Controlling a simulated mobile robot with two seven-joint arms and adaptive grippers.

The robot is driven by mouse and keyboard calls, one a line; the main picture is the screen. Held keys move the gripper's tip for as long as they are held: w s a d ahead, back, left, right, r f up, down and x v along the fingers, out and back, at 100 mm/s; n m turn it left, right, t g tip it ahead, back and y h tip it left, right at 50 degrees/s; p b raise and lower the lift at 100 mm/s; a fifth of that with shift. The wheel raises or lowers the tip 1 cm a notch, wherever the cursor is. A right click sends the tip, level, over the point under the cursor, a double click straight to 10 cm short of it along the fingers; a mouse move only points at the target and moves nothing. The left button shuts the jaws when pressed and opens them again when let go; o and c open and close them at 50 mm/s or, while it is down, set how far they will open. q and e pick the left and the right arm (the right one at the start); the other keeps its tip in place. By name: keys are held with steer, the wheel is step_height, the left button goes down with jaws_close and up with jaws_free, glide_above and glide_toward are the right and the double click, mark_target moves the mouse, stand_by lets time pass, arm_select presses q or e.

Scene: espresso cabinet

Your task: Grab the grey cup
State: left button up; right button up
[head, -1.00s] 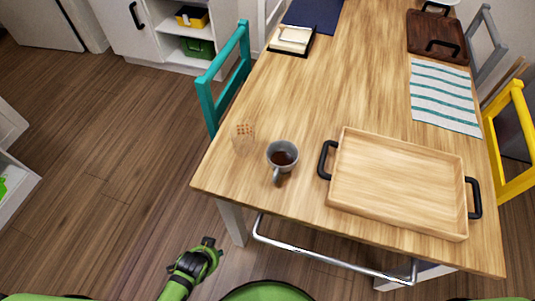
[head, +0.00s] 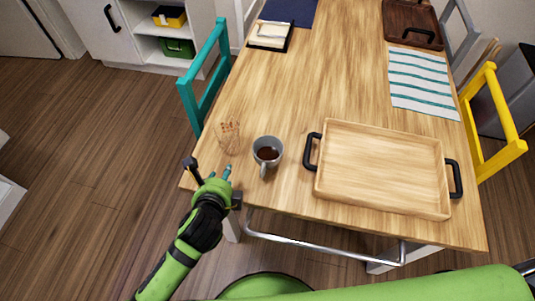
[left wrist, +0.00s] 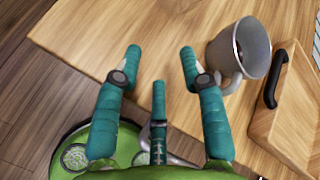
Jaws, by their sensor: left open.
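The grey cup (head: 266,144) stands upright on the wooden table near its front left corner, with dark liquid inside and its handle toward the front edge. In the left wrist view the cup (left wrist: 232,45) is at the upper right, just beyond the right-hand finger. My left gripper (head: 209,169) is at the table's front left corner, left of and short of the cup. In the left wrist view its teal fingers (left wrist: 160,62) are spread, with nothing between them. My right gripper is not in view.
A clear patterned glass (head: 229,138) stands just left of the cup. A wooden tray (head: 380,165) with black handles lies to the cup's right. A teal chair (head: 206,85) is at the table's left side. The table behind the cup is clear.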

mark_target(257, 143)
arm_select(q)
steer(key=w+d+r+m+h, duration=0.1)
steer(key=d+m, duration=0.1)
steer(key=m, duration=0.2)
steer(key=w+d+m+t+h, duration=0.1)
steer(key=d+m, duration=0.1)
steer(key=m, duration=0.3)
steer(key=w+d+r+m+t+h, duration=0.1)
steer(key=d+m, duration=0.1)
steer(key=m, duration=0.2)
steer(key=shift+d+r+m, duration=0.3)
steer(key=shift+d, duration=0.05)
steer(key=shift+w+d+f+t, duration=0.2)
steer(key=shift+w+d+t, duration=0.1)
steer(key=shift+w, duration=0.2)
steer(key=x, duration=0.6)
steer(key=shift+s+f, duration=0.1)
steer(key=shift+s, duration=0.1)
jaws_close()
